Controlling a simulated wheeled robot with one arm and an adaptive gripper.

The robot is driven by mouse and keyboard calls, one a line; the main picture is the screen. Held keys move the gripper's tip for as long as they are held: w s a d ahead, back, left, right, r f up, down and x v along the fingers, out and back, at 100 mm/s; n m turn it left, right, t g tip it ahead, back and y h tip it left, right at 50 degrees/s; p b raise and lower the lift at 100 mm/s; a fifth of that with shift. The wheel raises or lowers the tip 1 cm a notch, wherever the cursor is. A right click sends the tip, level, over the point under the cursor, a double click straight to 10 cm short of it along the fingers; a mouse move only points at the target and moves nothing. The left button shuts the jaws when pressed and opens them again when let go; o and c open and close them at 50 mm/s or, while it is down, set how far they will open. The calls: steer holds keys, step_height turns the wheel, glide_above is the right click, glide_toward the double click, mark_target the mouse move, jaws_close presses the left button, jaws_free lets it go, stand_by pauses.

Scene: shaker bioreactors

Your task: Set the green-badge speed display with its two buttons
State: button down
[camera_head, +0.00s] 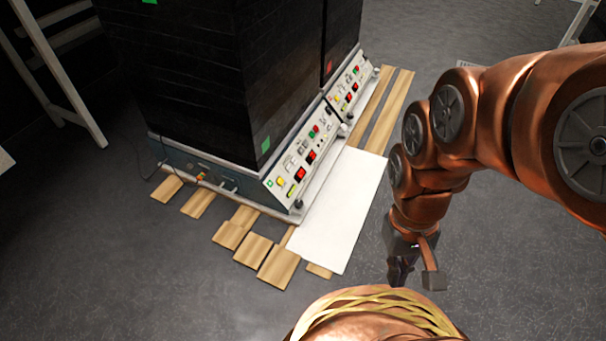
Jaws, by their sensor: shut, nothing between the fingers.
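The near shaker's sloped white control panel (305,152) faces right. It carries two small red displays, the nearer one (300,174) and the farther one (311,156), plus coloured buttons and a yellow label. A small green mark (270,183) sits at its near end, and a green square (265,145) is on the dark cabinet above. The digits, and which display bears the green badge, are too small to tell. My gripper (398,272) hangs over the floor, right of the panel and well apart from it. It is shut and empty.
A second similar panel (352,82) continues behind, below a red square (328,67). The shakers rest on wooden slats (276,268), with a white board (338,210) in front of the panel. Grey floor (130,270) is open to the left. A white frame stands upper left.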

steer(key=shift+r, duration=0.1)
stand_by(0.7)
step_height(320, 180, up, 13)
steer(key=s+p, duration=0.2)
steer(key=p, duration=1)
steer(key=shift+s+g+p, duration=0.3)
steer(key=shift+g, duration=0.1)
steer(key=shift+a, duration=0.15)
